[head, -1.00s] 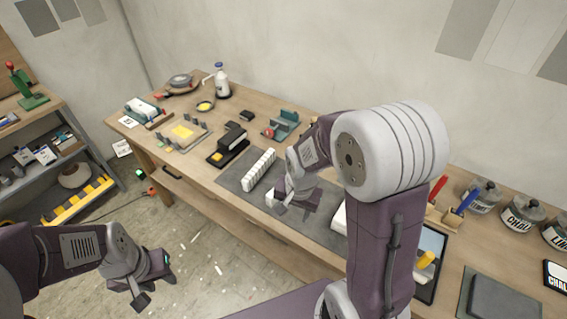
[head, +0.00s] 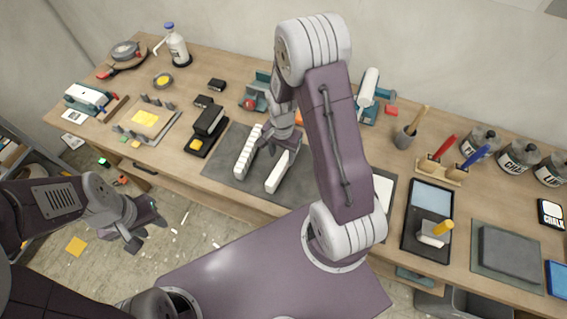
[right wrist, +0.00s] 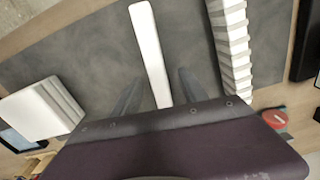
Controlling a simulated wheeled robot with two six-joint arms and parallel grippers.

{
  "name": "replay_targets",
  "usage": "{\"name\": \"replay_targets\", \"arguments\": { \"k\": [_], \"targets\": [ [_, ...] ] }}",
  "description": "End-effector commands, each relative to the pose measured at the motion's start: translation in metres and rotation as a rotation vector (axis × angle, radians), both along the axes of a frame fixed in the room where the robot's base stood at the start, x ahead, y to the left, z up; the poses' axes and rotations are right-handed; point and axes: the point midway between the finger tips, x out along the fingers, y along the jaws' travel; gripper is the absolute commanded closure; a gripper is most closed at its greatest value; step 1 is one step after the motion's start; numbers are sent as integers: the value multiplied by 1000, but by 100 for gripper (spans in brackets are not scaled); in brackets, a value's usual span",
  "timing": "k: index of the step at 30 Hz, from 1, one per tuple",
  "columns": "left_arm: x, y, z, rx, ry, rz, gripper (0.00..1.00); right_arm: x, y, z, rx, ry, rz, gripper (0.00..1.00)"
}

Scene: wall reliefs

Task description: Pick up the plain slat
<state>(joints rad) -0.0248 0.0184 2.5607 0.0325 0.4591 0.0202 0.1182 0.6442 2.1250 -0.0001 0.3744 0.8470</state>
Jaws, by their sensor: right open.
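The plain slat (head: 278,177) is a smooth white bar lying on the dark grey mat (head: 222,169). In the right wrist view the plain slat (right wrist: 147,40) runs between my finger tips. A notched white slat (head: 246,152) lies beside it, to the left in the head view and to the right in the wrist view (right wrist: 233,50). My right gripper (head: 277,145) is open and empty above the plain slat's far part, partly hiding it; its fingers (right wrist: 157,88) appear on either side of it, height gap unclear. My left gripper (head: 144,232) hangs off the bench's front, its jaws unclear.
A white ribbed block (right wrist: 42,108) lies on the mat's other side. A black tray (head: 428,212) with a yellow-handled tool, a jar (head: 480,138) and a grey slab (head: 510,252) stand to the right. A black block (head: 207,122) is left of the mat.

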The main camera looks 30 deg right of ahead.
Motion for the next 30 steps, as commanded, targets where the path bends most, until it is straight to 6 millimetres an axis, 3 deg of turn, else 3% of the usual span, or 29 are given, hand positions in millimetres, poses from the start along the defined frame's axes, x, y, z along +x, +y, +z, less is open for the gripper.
{"name": "replay_targets", "arguments": {
  "k": [7, 15, 22, 28, 30],
  "targets": [
    [0, 0, 4, 0, 0, 0, 64, -3, -1, -15, 1, 3, 0, 49],
    [0, 0, 11, 0, 0, 0, 64, -7, -3, -57, 0, 0, 0, 49],
    [0, 0, 11, 0, 0, 0, 64, -7, -3, -60, -1, -3, 0, 49],
    [0, 0, 11, 0, 0, 0, 64, -7, -3, -60, 0, -2, 0, 100],
    [0, 0, 11, 0, 0, 0, 64, -7, -3, -60, 0, -2, 0, 100]
  ]
}}
